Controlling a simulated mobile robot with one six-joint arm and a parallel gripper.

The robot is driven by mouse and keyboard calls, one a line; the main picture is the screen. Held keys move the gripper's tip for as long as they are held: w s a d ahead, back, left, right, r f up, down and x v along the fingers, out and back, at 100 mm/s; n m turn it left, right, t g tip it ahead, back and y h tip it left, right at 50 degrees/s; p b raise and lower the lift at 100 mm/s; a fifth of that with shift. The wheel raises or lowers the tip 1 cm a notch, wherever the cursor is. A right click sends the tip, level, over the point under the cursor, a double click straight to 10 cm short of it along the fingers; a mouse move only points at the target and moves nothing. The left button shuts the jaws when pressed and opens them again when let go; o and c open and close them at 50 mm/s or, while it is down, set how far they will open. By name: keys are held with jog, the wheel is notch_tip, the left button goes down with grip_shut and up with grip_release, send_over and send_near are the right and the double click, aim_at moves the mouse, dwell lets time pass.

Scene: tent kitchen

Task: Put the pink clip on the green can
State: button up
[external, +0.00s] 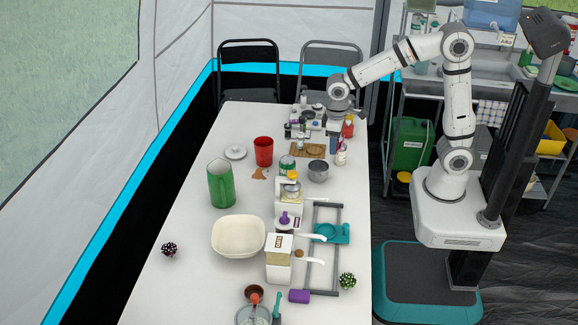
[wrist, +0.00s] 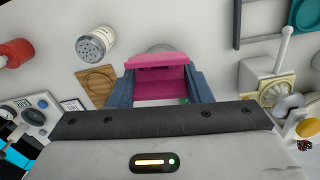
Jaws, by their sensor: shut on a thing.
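My gripper (wrist: 160,80) is shut on the pink clip (wrist: 163,62), which spans between its two blue-grey fingers in the wrist view. A can with a green band, likely the green can (external: 287,163), stands upright mid-table, left of the grey pot and nearer the camera than my wrist. In the wrist view only a small green patch shows under the clip; I cannot tell what it belongs to. The clip is apart from the can.
A grey pot (external: 318,171), a white shaker (external: 341,155), a red bottle (external: 348,128) and a wooden board (external: 307,150) crowd around my gripper. A red cup (external: 263,151) and green pitcher (external: 221,184) stand left. The table's left side has free room.

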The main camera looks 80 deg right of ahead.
notch_tip(320, 180, up, 8)
jog(key=n+p, duration=0.2)
jog(key=p, duration=0.7)
send_over(284, 159)
notch_tip(284, 159, down, 10)
jog(key=shift+f+p, duration=0.1)
jog(key=shift+p, duration=0.5)
jog(key=shift+f, duration=0.25)
jog(key=o, duration=1)
jog(key=shift+c, duration=0.2)
jog(key=shift+r, duration=0.2)
